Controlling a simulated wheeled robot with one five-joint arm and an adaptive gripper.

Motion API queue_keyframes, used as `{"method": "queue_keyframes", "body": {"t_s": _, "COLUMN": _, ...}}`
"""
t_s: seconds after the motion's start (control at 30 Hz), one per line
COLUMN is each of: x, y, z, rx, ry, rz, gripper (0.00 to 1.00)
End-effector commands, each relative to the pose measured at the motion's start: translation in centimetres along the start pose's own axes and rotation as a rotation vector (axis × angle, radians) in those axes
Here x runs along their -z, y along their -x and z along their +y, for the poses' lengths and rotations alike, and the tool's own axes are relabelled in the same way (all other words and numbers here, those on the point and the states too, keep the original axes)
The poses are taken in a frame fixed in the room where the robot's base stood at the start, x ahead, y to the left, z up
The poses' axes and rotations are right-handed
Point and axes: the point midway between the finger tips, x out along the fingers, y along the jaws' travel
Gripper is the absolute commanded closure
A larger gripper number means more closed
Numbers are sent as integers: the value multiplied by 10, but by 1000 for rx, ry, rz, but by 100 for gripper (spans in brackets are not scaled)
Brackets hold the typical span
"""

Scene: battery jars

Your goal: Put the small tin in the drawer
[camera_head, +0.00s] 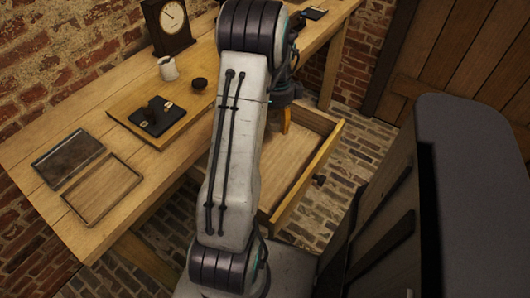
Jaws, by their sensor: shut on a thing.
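The drawer (291,183) is pulled open from the workbench, right of the middle, with a dark round knob (319,180) on its front. The part of its floor that shows looks bare. My gripper (286,106) is over the far end of the drawer, partly hidden behind my arm. It is shut on a small orange-yellow thing (286,121), which I take to be the small tin. Its shape is mostly hidden. I cannot tell whether it touches the drawer. My arm hides the drawer's left side.
The workbench (47,118) holds a dark tray (68,158), a wooden tray (102,190), a board (176,131) with a black flat object (157,115), a black round piece (199,84), a white jug (168,68) and a clock (172,20). Brick wall stands behind.

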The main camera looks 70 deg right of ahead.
Motion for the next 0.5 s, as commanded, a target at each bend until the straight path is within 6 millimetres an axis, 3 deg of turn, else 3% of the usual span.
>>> {"method": "queue_keyframes", "body": {"t_s": 0.2, "x": -3, "y": -22, "z": 35, "rx": -2, "ry": 2, "rz": 1, "gripper": 80}}
{"method": "queue_keyframes", "body": {"t_s": 0.5, "x": -5, "y": -37, "z": 61, "rx": 0, "ry": 2, "rz": 0, "gripper": 80}}
